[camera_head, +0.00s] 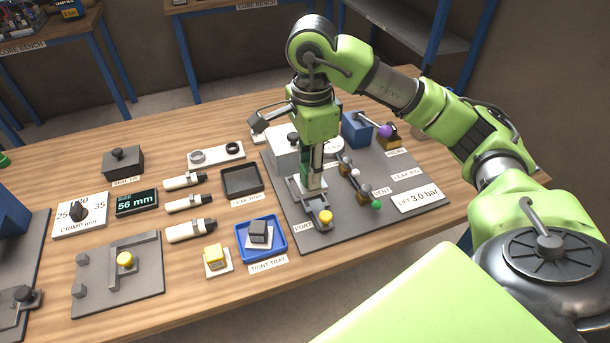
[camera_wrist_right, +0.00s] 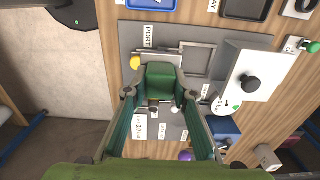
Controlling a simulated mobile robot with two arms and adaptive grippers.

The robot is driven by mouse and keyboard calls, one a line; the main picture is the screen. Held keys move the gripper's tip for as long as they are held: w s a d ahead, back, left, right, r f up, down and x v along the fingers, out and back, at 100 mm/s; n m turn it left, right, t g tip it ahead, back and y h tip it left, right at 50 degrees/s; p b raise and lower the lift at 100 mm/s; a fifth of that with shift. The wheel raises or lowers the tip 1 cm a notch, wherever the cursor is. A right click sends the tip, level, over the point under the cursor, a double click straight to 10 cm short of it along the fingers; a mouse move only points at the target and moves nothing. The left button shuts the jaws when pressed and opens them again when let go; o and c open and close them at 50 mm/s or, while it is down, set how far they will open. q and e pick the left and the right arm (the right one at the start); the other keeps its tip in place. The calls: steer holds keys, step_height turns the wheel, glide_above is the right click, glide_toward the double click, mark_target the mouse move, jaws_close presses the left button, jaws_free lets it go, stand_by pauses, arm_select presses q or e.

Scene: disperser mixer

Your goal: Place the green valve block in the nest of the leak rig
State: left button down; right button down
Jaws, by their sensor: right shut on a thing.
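My right gripper (camera_head: 313,176) comes down over the leak rig. In the wrist view, its fingers (camera_wrist_right: 160,94) are shut on the green valve block (camera_wrist_right: 160,80). The nest, a grey square frame (camera_wrist_right: 197,62), shows beside the block, to its right in the wrist view. The block appears above the rig plate; the exact height is hard to tell. In the head view my gripper hides most of the nest and block. My left gripper is not in view.
The leak rig's dark plate (camera_head: 385,210) bears a yellow knob (camera_head: 326,217), a valve row with a green knob (camera_head: 376,205), and a blue block (camera_head: 356,130). The blue tight tray (camera_head: 275,252) holds a grey block (camera_head: 259,232). The black leak tray (camera_head: 242,181) is empty.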

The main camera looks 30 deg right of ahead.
steer(key=w+d+f, duration=0.1)
steer(key=w+f, duration=0.1)
steer(key=w+d+f+p, duration=0.1)
steer(key=w+f, duration=0.1)
steer(key=w+d+f+p, duration=0.1)
steer(key=w+f, duration=0.1)
steer(key=shift+w+d, duration=0.2)
steer(key=shift+w, duration=0.15)
steer(key=shift+w+d+f, duration=0.2)
steer(key=shift+w+f, duration=0.15)
steer(key=shift+f, duration=0.2)
steer(key=shift+w+d+f, duration=0.1)
steer(key=shift+w+f, duration=0.1)
steer(key=shift+f, duration=0.1)
step_height(320, 180, down, 2)
steer(key=shift+s+f+p, duration=0.1)
steer(key=shift+f+p, duration=0.05)
steer(key=shift+p, duration=0.85)
steer(key=shift+f, duration=0.25)
steer(key=shift+f, duration=0.15)
steer(key=c, duration=2)
jaws_free()
steer(key=shift+o, duration=0.2)
